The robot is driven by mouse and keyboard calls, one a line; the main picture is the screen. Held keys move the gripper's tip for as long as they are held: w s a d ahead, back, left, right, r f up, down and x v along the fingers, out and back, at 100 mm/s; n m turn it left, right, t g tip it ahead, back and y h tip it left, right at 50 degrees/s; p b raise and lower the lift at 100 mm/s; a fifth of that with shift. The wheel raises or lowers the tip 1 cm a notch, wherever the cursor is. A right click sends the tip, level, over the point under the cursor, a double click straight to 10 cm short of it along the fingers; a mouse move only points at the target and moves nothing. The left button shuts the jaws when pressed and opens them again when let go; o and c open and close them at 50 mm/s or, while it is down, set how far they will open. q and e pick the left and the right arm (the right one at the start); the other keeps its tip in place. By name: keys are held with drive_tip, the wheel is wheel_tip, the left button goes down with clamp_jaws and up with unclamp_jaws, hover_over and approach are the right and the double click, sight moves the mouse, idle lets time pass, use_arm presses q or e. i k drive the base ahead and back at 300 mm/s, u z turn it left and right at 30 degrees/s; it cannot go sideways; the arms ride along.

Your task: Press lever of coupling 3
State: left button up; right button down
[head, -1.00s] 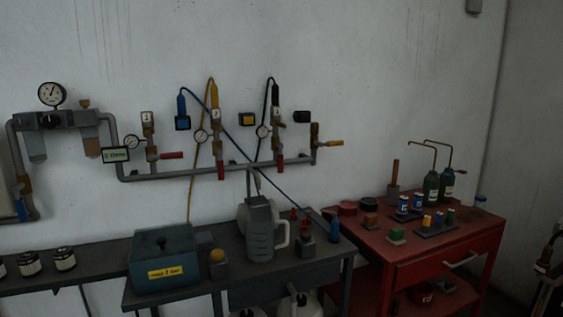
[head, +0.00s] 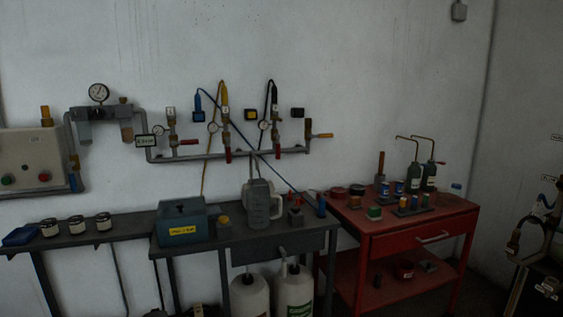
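Coupling 3 (head: 274,110), with a small pale numbered tag, is the third drop on the grey wall pipe, counting from the left. A black hose loops up from it. A red valve handle (head: 275,154) hangs below it, and a small round gauge (head: 264,125) sits to its left. The coupling's lever is too small to make out. Coupling 2 (head: 224,113), with a yellow hose, and coupling 1 (head: 171,112) are to the left. Neither of my grippers is in view.
A dark bench (head: 275,243) stands below the pipe, with a blue-grey box (head: 182,222) and a grey jug (head: 258,206) on it. A red cart (head: 400,238) with bottles and cans is to the right. White canisters (head: 293,292) stand underneath the bench.

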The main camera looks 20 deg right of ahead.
sight(278, 145)
drive_tip(key=k, duration=0.45)
drive_tip(key=z, duration=0.8)
drive_tip(key=i, duration=1.95)
drive_tip(key=u, duration=0.9)
drive_tip(key=i, duration=0.5)
drive_tip(key=u, duration=0.55)
